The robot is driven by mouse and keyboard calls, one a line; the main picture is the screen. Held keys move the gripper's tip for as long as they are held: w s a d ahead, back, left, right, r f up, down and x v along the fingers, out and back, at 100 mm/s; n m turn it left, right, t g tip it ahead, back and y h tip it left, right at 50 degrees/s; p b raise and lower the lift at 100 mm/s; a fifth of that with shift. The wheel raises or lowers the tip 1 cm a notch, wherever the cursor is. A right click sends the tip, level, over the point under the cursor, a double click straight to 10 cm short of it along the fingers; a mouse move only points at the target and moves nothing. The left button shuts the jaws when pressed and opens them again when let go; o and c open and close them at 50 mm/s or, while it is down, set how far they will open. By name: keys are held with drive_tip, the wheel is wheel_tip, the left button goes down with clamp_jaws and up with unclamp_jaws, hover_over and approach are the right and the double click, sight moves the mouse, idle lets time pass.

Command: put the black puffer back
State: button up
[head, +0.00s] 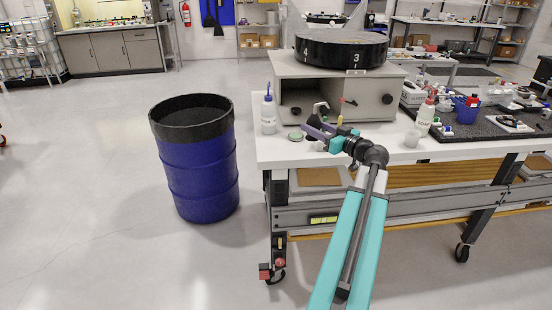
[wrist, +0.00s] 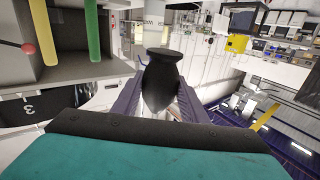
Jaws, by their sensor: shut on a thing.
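The black puffer (wrist: 162,78) is a dark bulb with a narrow neck and flared end. It sits between the two purple fingers of my gripper (wrist: 157,100) in the wrist view, and the fingers are shut on it. In the head view my gripper (head: 316,128) is over the front left of the white bench, before the grey box. A black shape at its fingertips looks like the puffer (head: 318,109). I cannot tell from these views whether the puffer touches the bench.
The grey box (head: 388,99) carries a black round drum (head: 341,49) and has an open bay at left. A white squeeze bottle (head: 268,115) stands left of my gripper. A blue barrel (head: 203,170) stands left of the bench (head: 275,155).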

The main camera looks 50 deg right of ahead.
drive_tip(key=shift+n, duration=0.3)
drive_tip(key=f, duration=0.3)
drive_tip(key=s+f+b, duration=0.1)
drive_tip(key=f, duration=0.1)
drive_tip(key=shift+a, duration=0.3)
drive_tip(key=shift+w, duration=0.1)
drive_tip(key=w, duration=0.4)
drive_tip(key=w+a+f, duration=0.1)
drive_tip(key=w, duration=0.4)
drive_tip(key=w+a+p, duration=0.1)
drive_tip(key=w, duration=0.4)
drive_tip(key=shift+w+a+f, duration=0.2)
drive_tip(key=shift+w+a, duration=0.1)
drive_tip(key=shift+w, duration=0.45)
drive_tip(key=shift+w+f, duration=0.15)
drive_tip(key=shift+f, duration=1.65)
drive_tip(key=shift+f, duration=0.15)
